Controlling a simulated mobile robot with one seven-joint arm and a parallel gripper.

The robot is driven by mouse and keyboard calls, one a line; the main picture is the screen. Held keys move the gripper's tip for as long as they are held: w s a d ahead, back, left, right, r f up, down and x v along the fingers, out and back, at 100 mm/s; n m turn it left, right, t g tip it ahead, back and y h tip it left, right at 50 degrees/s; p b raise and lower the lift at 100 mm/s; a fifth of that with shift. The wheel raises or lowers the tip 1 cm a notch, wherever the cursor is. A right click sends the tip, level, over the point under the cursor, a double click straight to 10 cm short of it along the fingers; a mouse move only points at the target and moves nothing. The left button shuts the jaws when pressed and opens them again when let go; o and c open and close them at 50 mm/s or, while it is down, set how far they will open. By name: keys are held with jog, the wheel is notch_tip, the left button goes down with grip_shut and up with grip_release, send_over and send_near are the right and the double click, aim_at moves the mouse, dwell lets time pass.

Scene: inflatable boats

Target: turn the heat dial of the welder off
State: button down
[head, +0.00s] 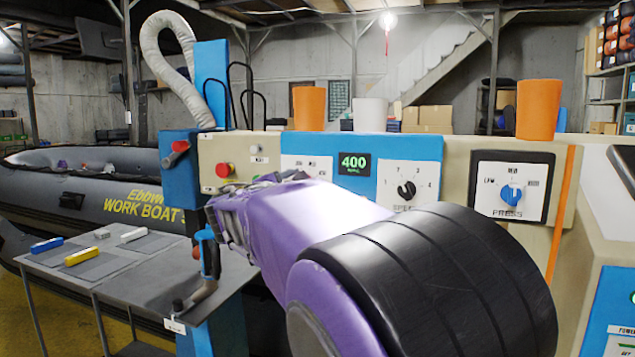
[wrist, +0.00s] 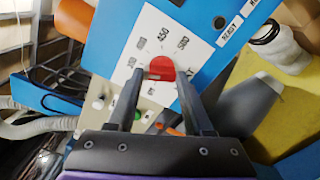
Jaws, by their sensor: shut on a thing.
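The heat dial (wrist: 162,69) is a red knob on a white scale plate (wrist: 143,38) in the wrist view. Numbers are printed around it, some too blurred to read. My gripper (wrist: 160,72) has one finger on each side of the dial and is shut on it. In the head view the upper part of the same white plate (head: 307,166) shows left of the green display, which reads 400 (head: 355,162). My purple arm hides the dial there, and my gripper's fingers cannot be made out.
The black speed knob (head: 406,190) and blue press knob (head: 511,195) sit to the right on the welder. A red button (head: 223,170) is on the left. Orange cups (head: 310,108) and a white cup (head: 370,114) stand on top. A side table (head: 135,262) holds small blocks.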

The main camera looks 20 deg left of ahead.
jog(key=shift+n+p, duration=4.3)
jog(key=shift+n, duration=3.1)
jog(key=shift+c, duration=1.5)
grip_release()
jog(key=shift+s+a+f, duration=0.1)
